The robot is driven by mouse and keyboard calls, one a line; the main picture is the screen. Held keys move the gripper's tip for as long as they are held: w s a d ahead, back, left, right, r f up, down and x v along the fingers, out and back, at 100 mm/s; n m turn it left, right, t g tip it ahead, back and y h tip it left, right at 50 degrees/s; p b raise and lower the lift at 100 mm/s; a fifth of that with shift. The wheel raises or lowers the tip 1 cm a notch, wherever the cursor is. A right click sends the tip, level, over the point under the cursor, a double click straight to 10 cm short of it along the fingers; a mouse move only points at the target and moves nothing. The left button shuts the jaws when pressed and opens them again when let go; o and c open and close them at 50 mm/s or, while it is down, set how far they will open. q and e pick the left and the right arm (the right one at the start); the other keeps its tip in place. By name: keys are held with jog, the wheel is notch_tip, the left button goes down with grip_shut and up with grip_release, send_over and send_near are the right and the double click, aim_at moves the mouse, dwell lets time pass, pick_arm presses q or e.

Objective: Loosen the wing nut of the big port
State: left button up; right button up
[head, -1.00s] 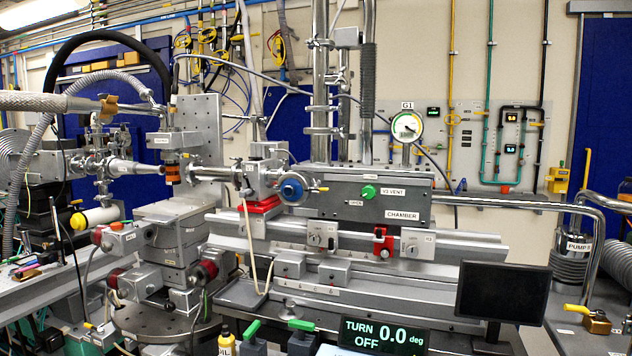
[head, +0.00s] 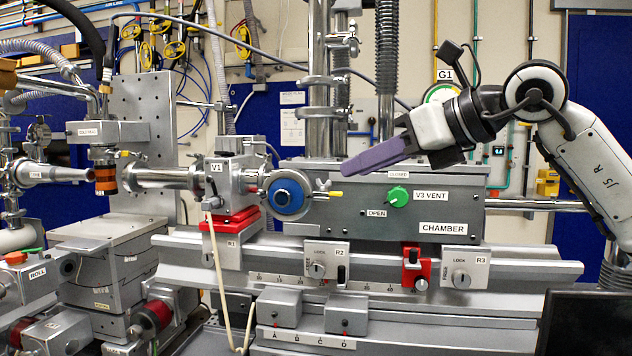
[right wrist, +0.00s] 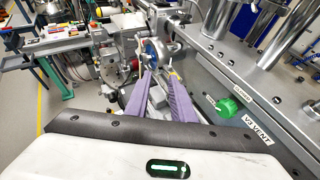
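The big port (head: 288,192) is a round steel flange with a blue disc, at the left end of the chamber. Its wing nut (head: 322,186) shows as small metal wings on the port's right side, with a yellow-tipped piece just below. In the right wrist view the port (right wrist: 152,52) lies just beyond the fingertips; the wing nut is too small to tell clearly there. My right gripper (head: 346,170) has purple fingers pointing left and slightly down, a little above and right of the wing nut, seemingly apart from it. In the right wrist view its fingers (right wrist: 160,76) are spread with nothing between them. My left gripper is out of view.
The chamber (head: 455,205) lies under my right arm, with a green V3 VENT knob (head: 398,196) on its front. Valve V1 (head: 232,182) stands left of the port. A rail with lock blocks (head: 327,262) runs below. Steel columns (head: 318,90) rise behind.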

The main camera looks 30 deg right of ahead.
aim_at(323, 185)
jog(key=w+a+f+p, duration=0.1)
jog(key=w+f, duration=0.1)
jog(key=w, duration=0.7)
jog(key=shift+f+h, duration=0.4)
jog(key=shift+s, duration=0.1)
jog(key=shift+c, duration=0.4)
grip_shut()
